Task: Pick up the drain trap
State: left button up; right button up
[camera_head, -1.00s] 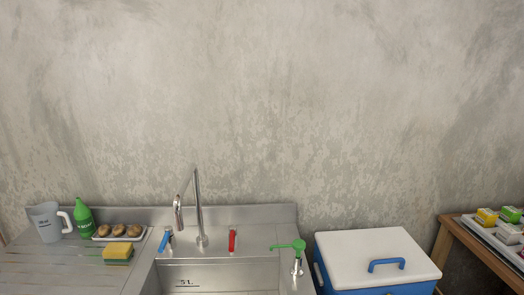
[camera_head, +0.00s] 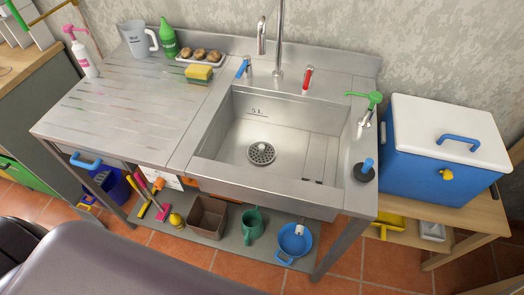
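A round, perforated metal drain piece with a small knob (camera_head: 261,152) sits on the floor of the steel sink basin (camera_head: 228,138). It looks like the drain trap, seated over the drain. The basin is otherwise empty, with a "5 L" mark on its back wall. Neither of my grippers shows in the head view.
A steel drainboard (camera_head: 120,115) lies left of the basin, with a sponge (camera_head: 199,74) at its back. A faucet (camera_head: 280,40) rises behind. A black plunger-like item (camera_head: 365,170) and green dispenser (camera_head: 367,108) stand right. A blue cooler (camera_head: 440,160) stands beyond.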

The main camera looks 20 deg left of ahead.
aim_at(261, 153)
jog(key=k+j+u, duration=0.15)
jog(key=k+u, duration=0.15)
jog(key=k, duration=0.2)
jog(key=k+j+u, duration=0.35)
jog(key=k+l, duration=0.1)
